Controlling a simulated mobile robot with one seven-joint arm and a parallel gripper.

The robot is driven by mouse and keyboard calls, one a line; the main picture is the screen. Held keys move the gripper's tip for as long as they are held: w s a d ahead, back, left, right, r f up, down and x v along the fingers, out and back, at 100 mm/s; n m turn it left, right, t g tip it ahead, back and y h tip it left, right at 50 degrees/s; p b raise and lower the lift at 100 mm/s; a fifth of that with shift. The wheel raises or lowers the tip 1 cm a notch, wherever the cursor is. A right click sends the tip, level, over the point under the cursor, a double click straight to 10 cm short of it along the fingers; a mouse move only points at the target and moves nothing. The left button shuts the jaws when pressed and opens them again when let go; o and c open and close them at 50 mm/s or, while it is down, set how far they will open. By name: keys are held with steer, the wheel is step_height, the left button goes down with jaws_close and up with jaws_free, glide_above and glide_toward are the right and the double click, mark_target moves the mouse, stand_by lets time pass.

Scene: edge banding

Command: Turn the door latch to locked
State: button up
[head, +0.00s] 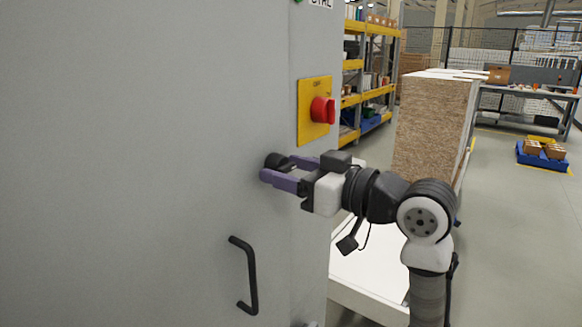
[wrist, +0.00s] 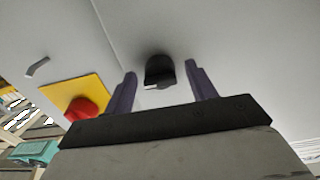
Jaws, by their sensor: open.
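The door latch is a small black knob (head: 276,160) on the grey cabinet door (head: 130,150), above the door handle. It also shows in the wrist view (wrist: 159,70), with a pale mark near its lower edge. My gripper (head: 279,168) is open in front of the door. Its two purple fingers show in the wrist view (wrist: 160,72), one to each side of the knob with a gap on both sides. The fingers partly hide the knob in the head view. I cannot tell how far the fingertips reach along the knob.
A red rotary switch (head: 322,110) on a yellow plate (head: 313,130) sits just above my gripper on the cabinet. A black bar handle (head: 252,275) sticks out below. A stack of boards (head: 432,125) and yellow shelving (head: 374,63) stand behind. Open floor lies at the right.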

steer(key=shift+c, duration=0.2)
steer(key=c, duration=0.9)
steer(key=shift+c, duration=0.2)
steer(key=shift+f+n+b, duration=0.1)
steer(key=shift+n+b, duration=0.2)
steer(key=shift+b, duration=0.1)
steer(key=n+b, duration=0.7)
steer(key=n, duration=0.1)
steer(key=n+b, duration=0.2)
steer(key=n, duration=0.2)
steer(key=shift+n+b, duration=0.3)
steer(key=shift+b, duration=0.05)
steer(key=n+b, duration=0.1)
steer(key=n, duration=0.3)
steer(key=shift+w+n+b, duration=0.1)
steer(key=shift+n+b, duration=0.2)
steer(key=shift+b, duration=0.1)
steer(key=shift+r, duration=0.2)
